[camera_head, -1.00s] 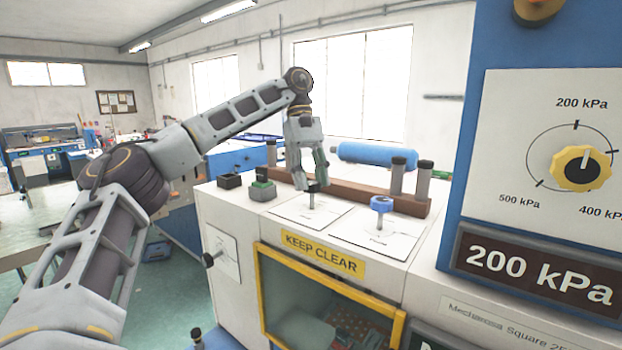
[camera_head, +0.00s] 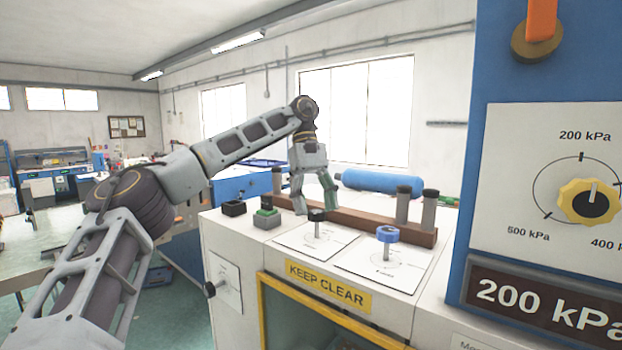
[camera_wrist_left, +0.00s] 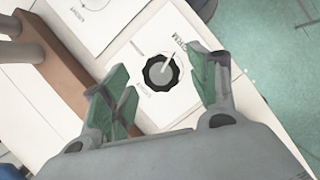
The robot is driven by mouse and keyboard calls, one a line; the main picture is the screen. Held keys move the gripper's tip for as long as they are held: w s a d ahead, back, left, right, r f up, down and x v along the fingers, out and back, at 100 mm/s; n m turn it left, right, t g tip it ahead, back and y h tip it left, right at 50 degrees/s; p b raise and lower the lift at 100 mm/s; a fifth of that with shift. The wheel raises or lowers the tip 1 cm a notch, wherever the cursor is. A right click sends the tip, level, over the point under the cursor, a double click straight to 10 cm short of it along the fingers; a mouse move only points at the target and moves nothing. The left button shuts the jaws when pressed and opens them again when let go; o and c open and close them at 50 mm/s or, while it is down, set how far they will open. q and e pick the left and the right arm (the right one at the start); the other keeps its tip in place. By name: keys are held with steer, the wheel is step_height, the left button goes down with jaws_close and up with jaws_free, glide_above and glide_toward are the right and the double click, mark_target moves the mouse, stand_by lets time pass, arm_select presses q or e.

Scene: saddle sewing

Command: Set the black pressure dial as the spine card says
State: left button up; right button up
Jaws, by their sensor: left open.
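A black dial (camera_head: 316,215) stands on a short stem over a white printed card on the machine top. In the left wrist view the black dial (camera_wrist_left: 160,73) shows from above, with its pale pointer towards the upper right; the small print is hard to read. My left gripper (camera_head: 315,203) is open, its green-padded fingers apart and just above and behind the dial. In the left wrist view the fingers (camera_wrist_left: 168,88) spread to either side of the dial, holding nothing. I cannot make out a spine card. My right gripper is out of view.
A blue dial (camera_head: 387,234) stands right of the black one. A brown bar (camera_head: 370,226) with grey posts lies behind. A green button box (camera_head: 266,217) is at left. A yellow dial (camera_head: 588,201) on the blue panel sits above a "200 kPa" display (camera_head: 550,306).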

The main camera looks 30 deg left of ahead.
arm_select(q)
steer(key=v, duration=0.4)
steer(key=shift+r, duration=0.2)
stand_by(0.6)
steer(key=shift+w+a+r, duration=0.1)
steer(key=shift+w+r, duration=0.05)
steer(key=shift+r, duration=0.15)
steer(key=shift+r, duration=0.2)
steer(key=shift+a+r, duration=0.25)
steer(key=shift+r, duration=0.2)
steer(key=shift+a+r, duration=0.1)
stand_by(0.7)
